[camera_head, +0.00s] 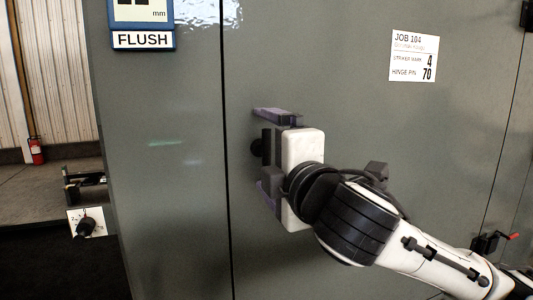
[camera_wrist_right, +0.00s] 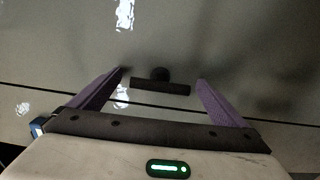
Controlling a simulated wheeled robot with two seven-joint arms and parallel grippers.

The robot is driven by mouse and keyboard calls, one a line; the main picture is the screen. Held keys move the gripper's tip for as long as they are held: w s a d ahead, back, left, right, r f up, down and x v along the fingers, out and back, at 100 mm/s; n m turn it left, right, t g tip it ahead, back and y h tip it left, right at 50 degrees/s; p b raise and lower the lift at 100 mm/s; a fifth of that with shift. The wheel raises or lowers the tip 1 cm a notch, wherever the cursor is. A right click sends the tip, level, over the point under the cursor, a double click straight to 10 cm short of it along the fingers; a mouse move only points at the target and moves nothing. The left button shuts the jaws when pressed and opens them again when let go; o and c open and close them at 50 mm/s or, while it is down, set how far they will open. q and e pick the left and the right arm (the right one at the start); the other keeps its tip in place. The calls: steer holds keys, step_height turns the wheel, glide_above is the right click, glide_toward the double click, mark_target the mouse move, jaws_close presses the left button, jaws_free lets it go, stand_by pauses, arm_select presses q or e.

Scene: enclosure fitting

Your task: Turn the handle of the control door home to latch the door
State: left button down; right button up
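The handle (camera_head: 265,147) is a small black T-shaped bar on the grey door (camera_head: 350,110), just right of the vertical seam. In the right wrist view the handle (camera_wrist_right: 160,88) stands out from the panel, its bar roughly parallel to the dark seam line. My right gripper (camera_head: 259,152) is open in front of the handle. Its purple fingers are above and below it in the head view. In the wrist view the right gripper (camera_wrist_right: 161,77) has a finger on each side of the bar, with visible gaps and no clear contact. My left gripper is not in view.
A blue-framed FLUSH sign (camera_head: 142,40) is on the left panel. A JOB 104 card (camera_head: 413,57) is on the door. A black fitting with a red lever (camera_head: 492,241) is at lower right. A knob on a white plate (camera_head: 86,224) and a fire extinguisher (camera_head: 36,151) are at left.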

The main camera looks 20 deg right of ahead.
steer(key=s+b, duration=0.7)
steer(key=s, duration=0.3)
steer(key=shift+s+d+b, duration=0.2)
steer(key=shift+b, duration=0.15)
stand_by(0.3)
